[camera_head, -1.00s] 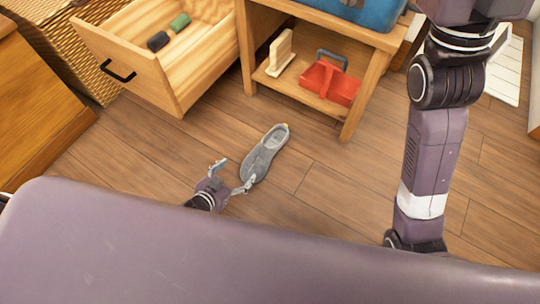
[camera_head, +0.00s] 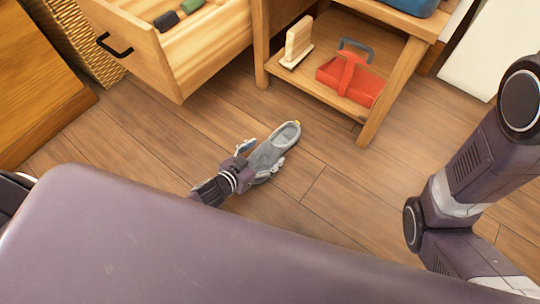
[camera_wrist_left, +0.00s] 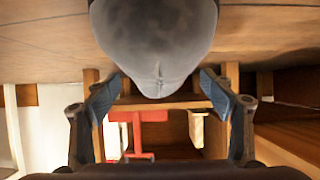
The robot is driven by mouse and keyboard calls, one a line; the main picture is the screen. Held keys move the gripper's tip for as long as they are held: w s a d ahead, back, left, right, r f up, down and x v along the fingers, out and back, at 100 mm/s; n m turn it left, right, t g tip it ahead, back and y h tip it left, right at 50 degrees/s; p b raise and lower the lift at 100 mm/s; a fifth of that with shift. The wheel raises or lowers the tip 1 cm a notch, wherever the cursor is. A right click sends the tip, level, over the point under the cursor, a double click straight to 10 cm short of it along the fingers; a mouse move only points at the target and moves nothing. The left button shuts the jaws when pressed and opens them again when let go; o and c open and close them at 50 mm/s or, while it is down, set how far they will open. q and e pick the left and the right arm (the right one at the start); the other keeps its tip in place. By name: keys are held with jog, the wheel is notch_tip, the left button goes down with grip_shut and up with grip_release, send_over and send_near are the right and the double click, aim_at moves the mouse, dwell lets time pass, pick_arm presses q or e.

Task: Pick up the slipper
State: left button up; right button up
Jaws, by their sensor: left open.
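The grey slipper (camera_head: 277,147) lies on the wooden floor in the head view, with its opening at the far end. My left gripper (camera_head: 260,157) is at the slipper's near end, low over the floor. Its jaws are open, with one finger on each side of that end. In the left wrist view the slipper (camera_wrist_left: 158,45) fills the top middle, and the open fingers (camera_wrist_left: 160,92) stand apart to either side below it. I cannot tell whether they touch it. My right arm shows at the right of the head view, but its gripper is not in view.
An open wooden drawer (camera_head: 150,55) holds a green and a dark item. Bare floor surrounds the slipper.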

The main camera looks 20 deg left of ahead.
aim_at(272, 148)
pick_arm(q)
jog(key=b+x, duration=0.2)
jog(key=x, duration=0.2)
jog(key=shift+d+b, duration=0.15)
jog(key=shift+b, duration=0.2)
jog(key=shift+r, duration=0.1)
jog(key=shift+c, duration=0.3)
jog(key=c, duration=1.3)
